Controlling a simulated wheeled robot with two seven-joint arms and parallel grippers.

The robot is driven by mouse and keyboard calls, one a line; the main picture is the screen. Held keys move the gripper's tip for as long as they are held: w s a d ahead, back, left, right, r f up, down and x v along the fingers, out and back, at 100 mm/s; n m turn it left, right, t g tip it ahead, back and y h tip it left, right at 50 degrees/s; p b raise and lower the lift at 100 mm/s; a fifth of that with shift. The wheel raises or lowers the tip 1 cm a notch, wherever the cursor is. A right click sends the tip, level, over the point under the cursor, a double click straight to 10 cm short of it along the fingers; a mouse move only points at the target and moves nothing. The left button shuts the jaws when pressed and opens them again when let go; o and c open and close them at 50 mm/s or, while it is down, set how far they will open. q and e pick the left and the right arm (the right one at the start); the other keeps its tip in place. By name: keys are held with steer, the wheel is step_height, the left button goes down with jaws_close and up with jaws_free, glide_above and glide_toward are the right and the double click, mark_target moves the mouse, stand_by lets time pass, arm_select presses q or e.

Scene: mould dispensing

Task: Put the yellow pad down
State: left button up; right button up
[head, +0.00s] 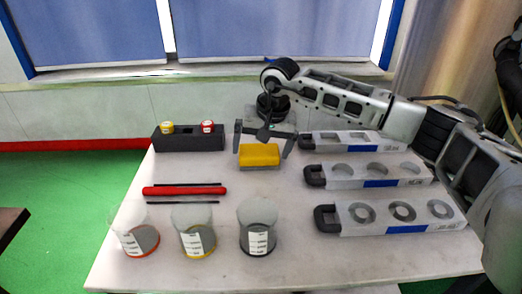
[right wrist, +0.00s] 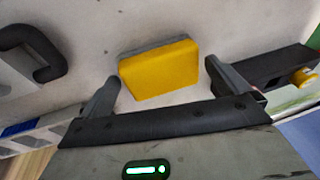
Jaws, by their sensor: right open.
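The yellow pad (head: 259,155) is a yellow block with a grey underside, resting on the white table behind the middle beaker area. My right gripper (head: 264,143) is above and around it, its two fingers spread on either side. In the right wrist view the yellow pad (right wrist: 159,69) lies between the open fingertips of the right gripper (right wrist: 163,78), with a gap on both sides. My left gripper is in neither view.
A black holder (head: 188,143) with a yellow and a red cap stands left of the pad. A red rod (head: 184,191) lies in front of it. Three beakers (head: 257,228) stand along the front. Three mould trays (head: 395,215) with dark handles fill the right side.

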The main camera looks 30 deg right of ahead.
steer(key=v, duration=1)
steer(key=shift+r, duration=0.3)
